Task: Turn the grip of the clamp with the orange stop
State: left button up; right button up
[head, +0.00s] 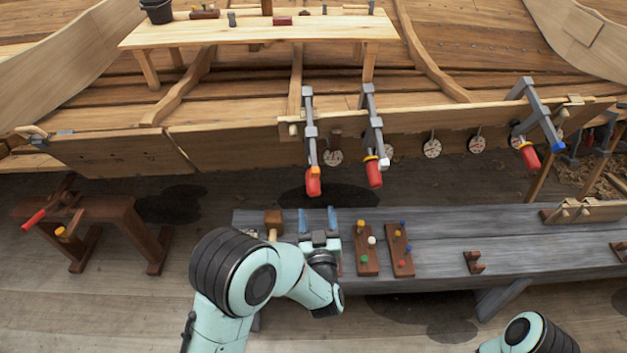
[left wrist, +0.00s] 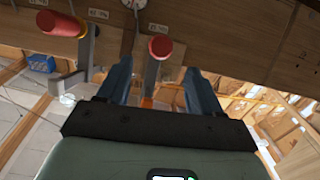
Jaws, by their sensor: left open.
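My left gripper (head: 318,213) is open, with blue fingers either side of an empty gap, below the grip in the head view. It also shows in the left wrist view (left wrist: 158,68). My right gripper is out of view.
A clamp with a white stop (head: 369,120) hangs close on the right; its red grip (left wrist: 60,22) is left of my fingers. A clamp with a blue stop (head: 541,112) hangs farther right. A grey bench (head: 440,235) with peg boards (head: 367,255) stands below.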

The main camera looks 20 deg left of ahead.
aim_at(310, 183)
pick_arm(q)
jog(key=p+x, duration=0.1)
jog(key=x, duration=1.1)
jog(key=shift+s, duration=0.1)
jog(key=c, duration=1)
jog(key=shift+y, duration=0.3)
jog(key=shift+a+m+g+y+p, duration=0.15)
jog(key=shift+m+g+y+p, duration=0.3)
jog(key=shift+m+y, duration=0.6)
jog(key=m+y, duration=0.1)
jog(key=m+y+p, duration=0.1)
jog(key=m, duration=0.1)
jog(key=shift+s+a+r+g, duration=0.1)
jog(key=shift+s+a+g, duration=0.05)
jog(key=shift+g, duration=0.1)
jog(key=shift+m+y+p, duration=0.4)
jog(key=shift+m+y, duration=0.35)
jog(key=shift+y, duration=0.2)
jog(key=shift+o, duration=0.2)
jog(key=shift+s+a+m+y, duration=0.1)
jog(key=shift+s+m+y, duration=0.05)
jog(key=shift+m+y, duration=0.7)
